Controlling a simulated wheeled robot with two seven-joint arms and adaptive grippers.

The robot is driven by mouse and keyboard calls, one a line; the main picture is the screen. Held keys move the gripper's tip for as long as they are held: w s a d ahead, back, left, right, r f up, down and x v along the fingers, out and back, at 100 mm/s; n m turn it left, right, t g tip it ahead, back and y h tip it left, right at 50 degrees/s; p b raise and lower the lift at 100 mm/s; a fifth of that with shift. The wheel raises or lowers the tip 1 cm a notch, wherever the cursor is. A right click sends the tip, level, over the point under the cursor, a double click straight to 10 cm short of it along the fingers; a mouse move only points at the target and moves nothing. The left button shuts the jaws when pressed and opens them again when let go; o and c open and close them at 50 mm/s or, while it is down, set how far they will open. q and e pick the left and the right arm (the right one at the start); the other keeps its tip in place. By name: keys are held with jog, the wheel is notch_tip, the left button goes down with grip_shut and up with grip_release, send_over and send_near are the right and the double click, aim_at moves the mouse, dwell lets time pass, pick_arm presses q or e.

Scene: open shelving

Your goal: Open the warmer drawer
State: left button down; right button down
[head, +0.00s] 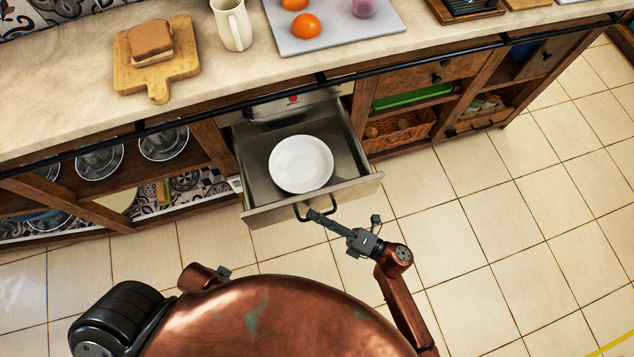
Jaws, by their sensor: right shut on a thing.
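The warmer drawer (257,212) is a metal drawer under the counter, pulled out from its cabinet. A white plate (301,164) lies inside it. A dark handle (300,212) sits on its front. My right gripper (314,214) is shut on the drawer handle near its right end; the fingertips partly cover it. My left gripper (224,272) shows only as a small dark piece behind my copper body, so its jaws cannot be made out.
The counter (70,95) above holds a cutting board (180,72) with bread, a cream mug (232,25) and a grey tray (340,42) with oranges. Open shelves with metal pots and a wicker basket (400,130) flank the drawer. The tiled floor (500,230) at right is clear.

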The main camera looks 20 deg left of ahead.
jog(key=c, duration=2.4)
grip_release()
jog(key=shift+w+d+f, duration=0.1)
jog(key=shift+w+d, duration=0.05)
jog(key=d, duration=0.4)
jog(key=d+f, duration=0.1)
jog(key=d, duration=0.3)
jog(key=s+d, duration=0.1)
jog(key=d, duration=0.2)
jog(key=shift+d+f, duration=0.3)
jog(key=shift+d, duration=0.1)
jog(key=shift+w, duration=0.1)
